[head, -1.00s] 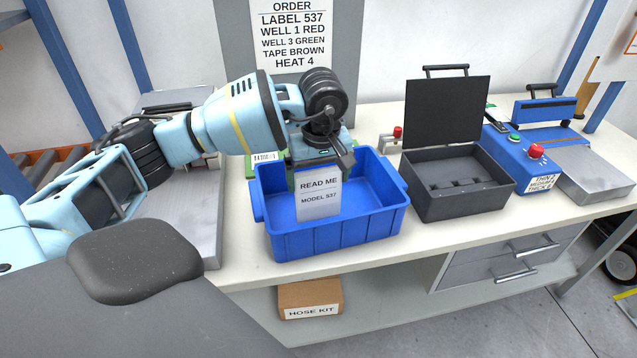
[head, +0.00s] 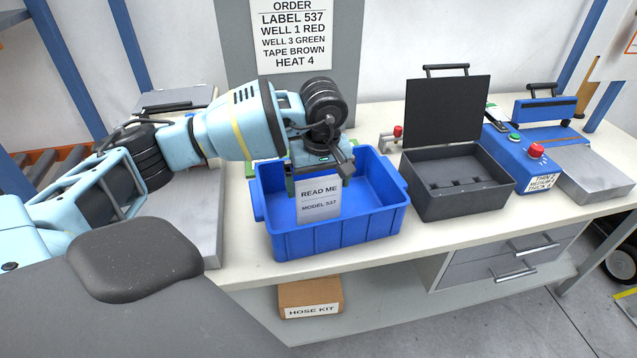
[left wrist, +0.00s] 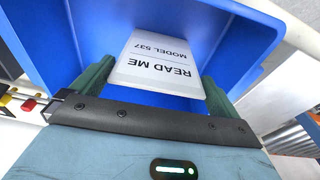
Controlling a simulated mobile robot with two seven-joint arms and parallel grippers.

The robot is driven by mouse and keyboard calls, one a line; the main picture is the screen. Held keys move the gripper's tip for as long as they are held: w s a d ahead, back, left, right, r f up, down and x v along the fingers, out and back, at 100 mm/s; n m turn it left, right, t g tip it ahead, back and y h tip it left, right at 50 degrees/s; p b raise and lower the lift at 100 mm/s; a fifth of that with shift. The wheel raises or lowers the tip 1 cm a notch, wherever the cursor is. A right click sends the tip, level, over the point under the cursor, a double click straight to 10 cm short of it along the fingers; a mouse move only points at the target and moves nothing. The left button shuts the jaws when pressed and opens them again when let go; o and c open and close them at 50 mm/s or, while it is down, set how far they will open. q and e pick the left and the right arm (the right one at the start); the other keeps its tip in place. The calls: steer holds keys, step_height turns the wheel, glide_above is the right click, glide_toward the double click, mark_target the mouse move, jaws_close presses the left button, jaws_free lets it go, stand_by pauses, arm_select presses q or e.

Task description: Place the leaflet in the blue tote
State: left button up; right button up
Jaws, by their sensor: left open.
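The blue tote (head: 372,222) stands on the bench in the middle of the head view, and its blue wall (left wrist: 235,40) fills much of the left wrist view. The white leaflet (head: 319,203), printed READ ME MODEL 537, is upright or leaning inside the tote's outline near the front wall. My left gripper (head: 320,175) is over the tote, pointing down. In the left wrist view its green fingers (left wrist: 155,88) are open, one at each side of the leaflet (left wrist: 158,62). I cannot tell whether the leaflet touches the tote floor. My right gripper is not in view.
An open dark case (head: 460,190) stands right of the tote, with a blue control box (head: 525,160) beyond it. A red-knobbed fixture (head: 397,134) is behind the tote. A HOSE KIT box (head: 310,296) sits on the lower shelf. A grey metal plate (head: 200,215) lies to the left.

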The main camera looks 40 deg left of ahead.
arm_select(q)
step_height(320, 180, up, 11)
steer(key=d, duration=0.1)
steer(key=shift+s+r, duration=0.2)
steer(key=shift+s, duration=0.2)
steer(key=shift+d+f, duration=0.1)
